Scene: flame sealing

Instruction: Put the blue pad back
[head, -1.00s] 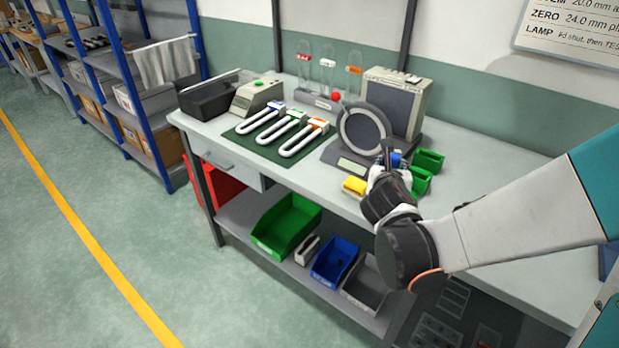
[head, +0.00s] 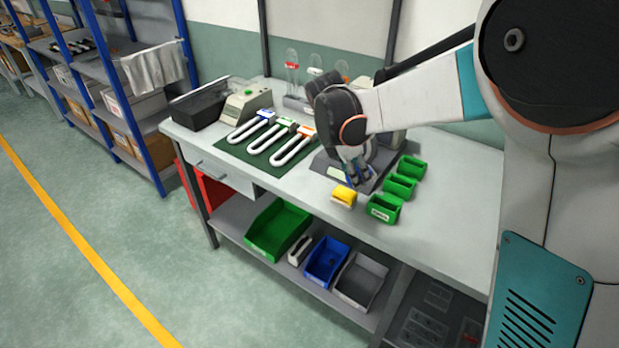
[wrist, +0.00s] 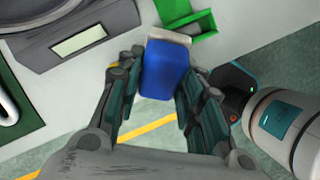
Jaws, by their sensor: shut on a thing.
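The blue pad (wrist: 164,72) is a blue block with a pale edge; it sits between the fingers of my gripper (wrist: 160,82) in the wrist view. My gripper (head: 354,172) is shut on it, above the front of the grey instrument base in the head view, left of the green bins. Only a little blue shows there. Three small green bins stand in a row on the bench: a far one (head: 411,166), a middle one (head: 399,185) and a near one (head: 383,208). I cannot tell what lies inside them. A yellow block (head: 343,195) stands near the bench's front edge.
My forearm hides most of the round dial instrument; its base and display show in the wrist view (wrist: 80,40). Three white U-shaped tubes (head: 268,137) lie on a green mat (head: 232,147). The bench right of the green bins is clear (head: 450,185).

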